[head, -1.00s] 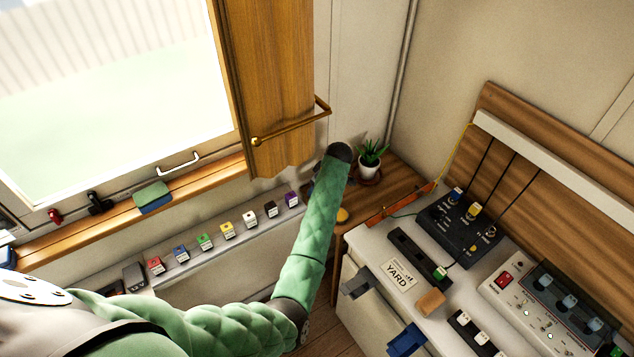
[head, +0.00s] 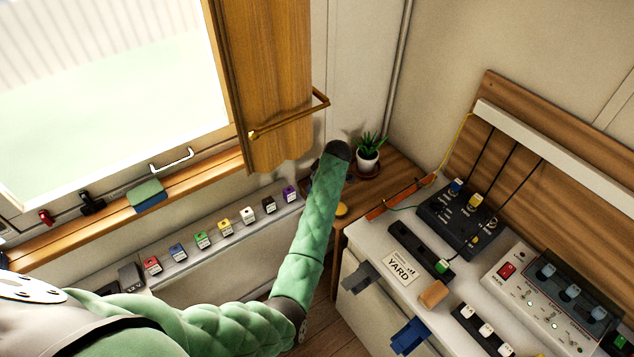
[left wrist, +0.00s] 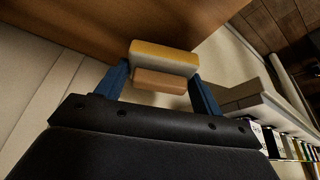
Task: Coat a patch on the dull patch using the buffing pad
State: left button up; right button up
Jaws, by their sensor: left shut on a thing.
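My left gripper (left wrist: 158,88) is shut on the buffing pad, a small block with a yellow upper layer (left wrist: 165,57) and a tan lower layer (left wrist: 160,82), held between two blue fingers. A brown wooden surface (left wrist: 90,25) lies just beyond the pad in the left wrist view; I cannot tell whether they touch. In the head view my green left forearm reaches to the wooden corner table (head: 400,180), and the forearm hides most of the gripper and the pad. I cannot make out the dull patch. My right gripper is not in view.
A potted plant (head: 367,158) stands on the corner table, with a small yellow round item (head: 341,210) near its edge. A brass rail (head: 290,120) juts above. Several coloured boxes (head: 225,228) line a shelf at left. A console (head: 460,222) and switches crowd the right desk.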

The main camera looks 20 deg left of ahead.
pick_arm(q)
jog(key=shift+f, duration=0.1)
dwell(0.3)
jog(key=shift+f, duration=0.25)
jog(key=shift+f+b, duration=0.4)
jog(key=shift+f, duration=0.25)
dwell(0.4)
